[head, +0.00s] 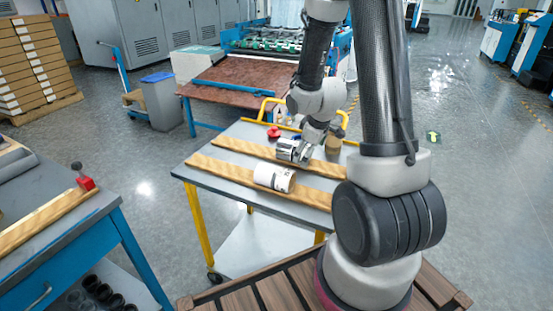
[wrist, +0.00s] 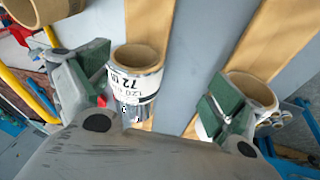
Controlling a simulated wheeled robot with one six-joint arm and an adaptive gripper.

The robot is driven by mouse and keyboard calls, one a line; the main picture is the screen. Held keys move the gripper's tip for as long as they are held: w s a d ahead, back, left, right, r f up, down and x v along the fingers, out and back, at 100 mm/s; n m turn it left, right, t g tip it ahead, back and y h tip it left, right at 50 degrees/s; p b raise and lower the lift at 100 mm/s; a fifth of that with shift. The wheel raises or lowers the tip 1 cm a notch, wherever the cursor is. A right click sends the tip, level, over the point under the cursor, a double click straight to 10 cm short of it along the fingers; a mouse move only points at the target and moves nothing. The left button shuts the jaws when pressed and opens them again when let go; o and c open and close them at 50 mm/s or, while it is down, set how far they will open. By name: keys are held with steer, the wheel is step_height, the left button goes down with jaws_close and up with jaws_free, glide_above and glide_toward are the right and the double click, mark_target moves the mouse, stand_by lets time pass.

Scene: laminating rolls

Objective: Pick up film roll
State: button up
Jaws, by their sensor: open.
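My gripper (wrist: 158,88) is open, its two green-padded fingers apart. In the wrist view a film roll (wrist: 137,84) with a brown core end and a white label reading "72" lies between the fingers, nearer the left one. I cannot tell whether they touch it. A second roll (wrist: 253,88) is beside the right finger and partly hidden by it. In the head view my gripper (head: 311,152) is at a silvery roll (head: 287,149) on the cart. A white roll (head: 273,177) lies nearer me, clear of the gripper.
The grey cart (head: 230,181) has yellow legs and wooden strips (head: 225,168) along its top. A red object (head: 273,132) and a brown roll (head: 333,142) stand toward its far side. A blue bench (head: 75,235) is at left. The cart's left end is clear.

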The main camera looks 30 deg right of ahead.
mark_target(295, 147)
steer(key=w, duration=0.1)
steer(key=w+r+n+t, duration=0.1)
steer(key=w+a+r+t, duration=0.1)
steer(key=w, duration=0.1)
steer(key=shift+a+n, duration=0.1)
steer(key=shift+n, duration=0.3)
steer(key=shift+w, duration=0.35)
steer(key=x, duration=0.7)
steer(key=shift+w+a, duration=0.1)
steer(key=shift+w, duration=0.15)
steer(key=shift+f, duration=0.3)
steer(key=c, duration=1.3)
steer(key=shift+r, duration=0.1)
steer(key=shift+c, duration=0.2)
